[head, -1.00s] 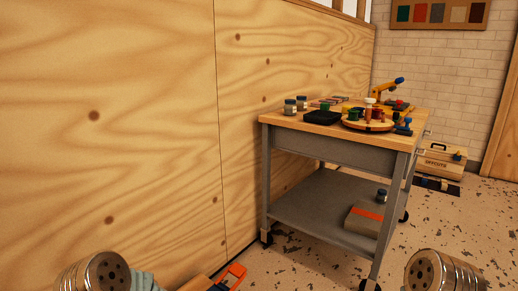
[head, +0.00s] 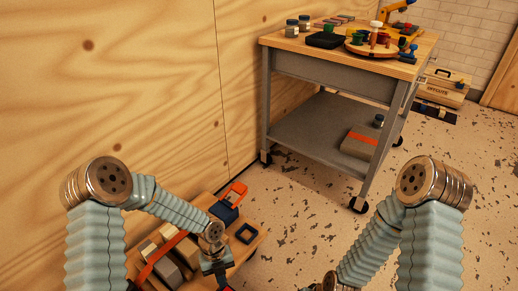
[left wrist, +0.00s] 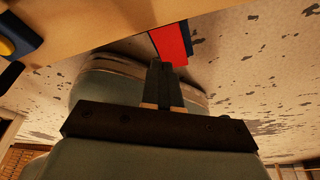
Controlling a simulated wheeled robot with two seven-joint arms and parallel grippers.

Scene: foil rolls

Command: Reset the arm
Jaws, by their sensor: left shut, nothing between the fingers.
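My left arm comes in from the left in the head view and bends down at its wrist. My left gripper (head: 222,280) is near the bottom edge, over the right part of a low wooden surface. In the left wrist view its dark fingers (left wrist: 165,85) are together with nothing between them. A red piece (left wrist: 170,40) shows just beyond the fingertips; I cannot tell what it belongs to. My right arm shows at the right of the head view, bent down and inward. Its gripper is out of the frame.
The low wooden surface (head: 244,256) holds grey blocks (head: 165,268), a red strap and a dark blue item with an orange handle (head: 232,200). A wheeled grey workbench (head: 330,85) stands behind, with jars and a round tray on top. Speckled floor (head: 300,215) lies clear between the arms.

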